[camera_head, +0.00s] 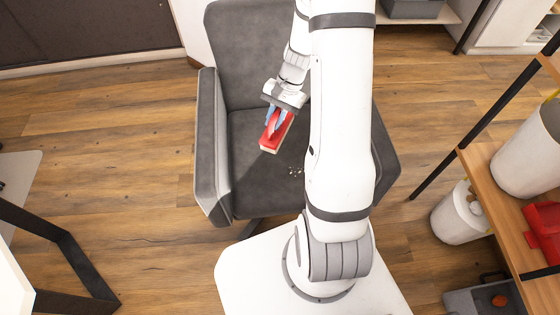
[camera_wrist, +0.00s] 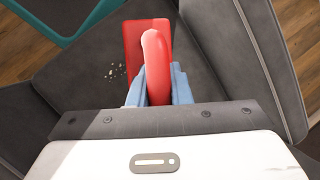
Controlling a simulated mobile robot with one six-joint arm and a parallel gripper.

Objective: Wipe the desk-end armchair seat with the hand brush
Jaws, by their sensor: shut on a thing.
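The grey armchair (camera_head: 262,180) stands in front of me, its seat partly hidden behind my arm. My gripper (camera_head: 274,118) is over the left part of the seat, shut on the red hand brush (camera_head: 272,138). In the wrist view the brush (camera_wrist: 147,40) shows its red block and curved red handle, with the blue fingers of my gripper (camera_wrist: 158,88) on both sides of the handle. Pale crumbs (camera_head: 295,170) lie on the seat to the right of the brush; in the wrist view they are left of it (camera_wrist: 116,70). I cannot tell whether the bristles touch the seat.
A wooden shelf (camera_head: 484,170) with a black frame stands at the right, holding a white container (camera_head: 528,155) and a red object (camera_head: 545,228). A white bin (camera_head: 460,216) stands on the floor there. A black-framed table (camera_head: 75,262) is at the lower left. Open wood floor lies left of the chair.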

